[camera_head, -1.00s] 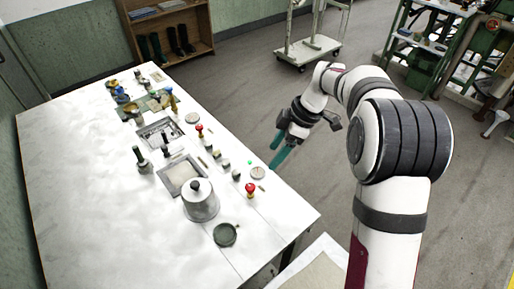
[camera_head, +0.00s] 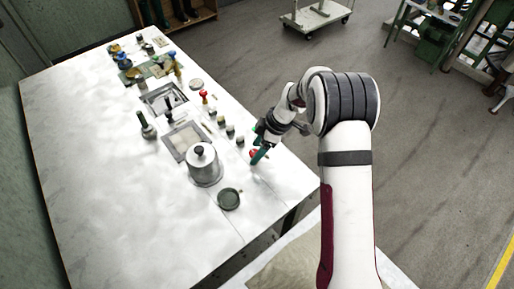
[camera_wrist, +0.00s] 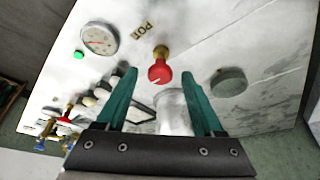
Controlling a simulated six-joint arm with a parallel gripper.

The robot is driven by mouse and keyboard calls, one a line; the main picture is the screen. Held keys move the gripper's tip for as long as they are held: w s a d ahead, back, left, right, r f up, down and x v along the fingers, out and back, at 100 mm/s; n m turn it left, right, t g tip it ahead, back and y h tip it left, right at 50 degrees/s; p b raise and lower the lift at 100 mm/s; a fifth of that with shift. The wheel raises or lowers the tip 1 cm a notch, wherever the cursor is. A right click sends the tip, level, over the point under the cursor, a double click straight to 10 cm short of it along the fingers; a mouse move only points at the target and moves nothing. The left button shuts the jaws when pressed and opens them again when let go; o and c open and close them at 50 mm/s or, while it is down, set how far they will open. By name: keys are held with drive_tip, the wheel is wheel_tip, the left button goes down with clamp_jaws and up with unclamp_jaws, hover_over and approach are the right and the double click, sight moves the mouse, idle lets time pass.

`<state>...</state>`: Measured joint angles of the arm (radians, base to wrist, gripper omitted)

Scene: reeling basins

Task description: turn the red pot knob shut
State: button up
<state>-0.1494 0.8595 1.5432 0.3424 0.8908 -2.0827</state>
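The red pot knob (camera_wrist: 160,71) sits on a brass stem beside a "POT" label (camera_wrist: 145,30) in the wrist view. My gripper (camera_wrist: 158,75) is open, with one teal finger on each side of the knob in the picture. Gaps show between the knob and both fingers; how far the tips are from it in depth is hard to tell. In the head view my gripper (camera_head: 260,155) is at the table's right edge, and the red knob (camera_head: 253,154) is partly hidden by its fingers.
A metal pot (camera_head: 204,168) with a black-knobbed lid and a dark round dish (camera_head: 229,199) stand near the knob. A gauge (camera_wrist: 100,38) and a lit green lamp (camera_wrist: 79,55) are beside it. Another red knob (camera_head: 204,96) stands farther along the white table (camera_head: 90,150).

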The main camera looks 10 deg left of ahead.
clamp_jaws()
drive_tip(key=shift+m, duration=0.3)
drive_tip(key=m, duration=0.1)
drive_tip(key=m+t, duration=0.1)
drive_tip(key=m, duration=0.1)
drive_tip(key=m+t, duration=0.1)
drive_tip(key=m, duration=0.1)
drive_tip(key=shift+s, duration=0.25)
drive_tip(key=m+t+h, duration=0.1)
drive_tip(key=m, duration=0.2)
drive_tip(key=m+t+h, duration=0.1)
drive_tip(key=m, duration=0.2)
drive_tip(key=shift+s+a, duration=0.15)
drive_tip(key=shift+a, duration=0.05)
drive_tip(key=shift+m, duration=0.3)
drive_tip(key=shift+o, duration=0.2)
unclamp_jaws()
